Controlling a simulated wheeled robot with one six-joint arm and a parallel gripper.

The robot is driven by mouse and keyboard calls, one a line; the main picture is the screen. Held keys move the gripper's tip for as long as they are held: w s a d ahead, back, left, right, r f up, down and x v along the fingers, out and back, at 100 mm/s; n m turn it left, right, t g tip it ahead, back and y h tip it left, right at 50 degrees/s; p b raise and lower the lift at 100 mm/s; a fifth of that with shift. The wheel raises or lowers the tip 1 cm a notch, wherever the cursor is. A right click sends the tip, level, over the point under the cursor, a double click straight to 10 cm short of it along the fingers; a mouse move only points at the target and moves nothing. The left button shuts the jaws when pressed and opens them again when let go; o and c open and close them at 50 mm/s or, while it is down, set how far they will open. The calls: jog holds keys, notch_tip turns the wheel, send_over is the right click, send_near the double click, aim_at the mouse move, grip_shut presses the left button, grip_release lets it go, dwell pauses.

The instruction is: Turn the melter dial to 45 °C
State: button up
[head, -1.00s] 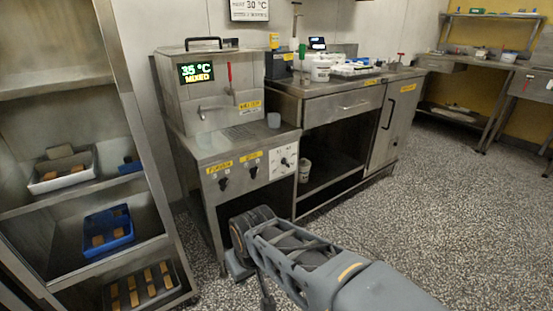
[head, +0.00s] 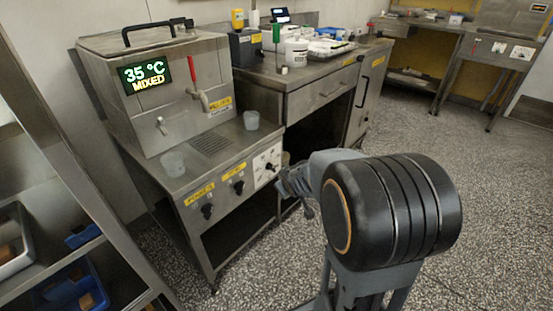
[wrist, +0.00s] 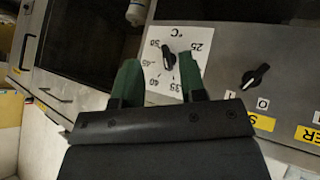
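The melter dial (wrist: 169,60) is a black knob on a white plate marked from 25 to 50 °C. In the head view the dial plate (head: 266,163) is at the right end of the melter's front panel. I cannot tell surely which number the knob points at. The melter display (head: 146,74) reads 35 °C MIXED. My gripper (wrist: 160,77) is open, its two green fingers apart in front of the plate, with the knob between and a little beyond their tips. Contact is not visible. In the head view my arm partly hides the gripper (head: 288,181).
Two more black knobs (head: 207,211) (head: 239,187) sit left of the dial under yellow labels. Cups (head: 251,120) and a drip grate (head: 210,144) are on the melter's ledge. A shelf rack (head: 70,190) stands at the left. The speckled floor at right is clear.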

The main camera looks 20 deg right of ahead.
aim_at(274, 169)
jog(key=w+d+f+n+t+y+p, duration=0.2)
jog(key=w+d+n+t+y+p, duration=0.1)
jog(key=w+d+n+t+p, duration=0.25)
jog(key=s+f+n+t+y+p, duration=0.2)
jog(key=s+f+t+y+p, duration=0.15)
jog(key=y, duration=0.35)
jog(key=b+x, duration=0.1)
jog(key=x, duration=1.2)
jog(key=shift+d, duration=0.25)
jog(key=shift+c, duration=0.4)
jog(key=c, duration=0.5)
jog(key=shift+m, duration=0.25)
